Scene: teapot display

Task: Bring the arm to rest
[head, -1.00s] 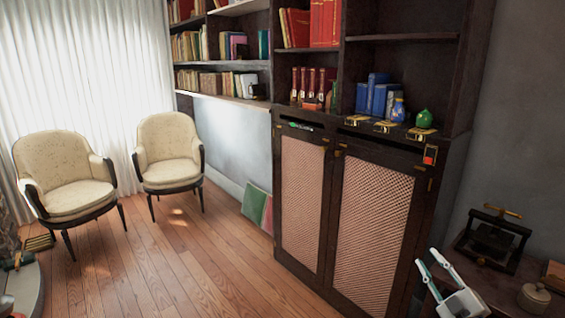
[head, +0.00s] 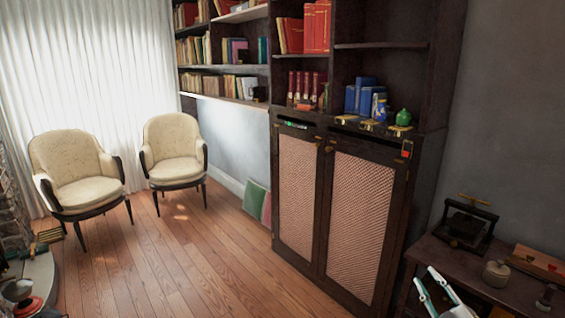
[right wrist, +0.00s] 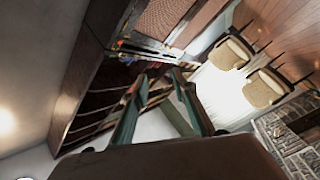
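My right gripper (head: 432,284) shows at the bottom right of the head view, in front of the dark side table. Its two pale fingers with teal pads stand apart with nothing between them. In the right wrist view the gripper's fingers (right wrist: 158,105) are also spread and empty, with the bookcase and white curtain beyond them. My left gripper does not show in the head view.
A dark cabinet (head: 348,222) with mesh doors bears a green teapot (head: 403,118) and blue books. The side table (head: 516,294) holds a press (head: 466,224) and a small lidded pot (head: 496,273). Two cream armchairs (head: 76,172) (head: 174,150) stand left. The wooden floor (head: 170,260) is clear.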

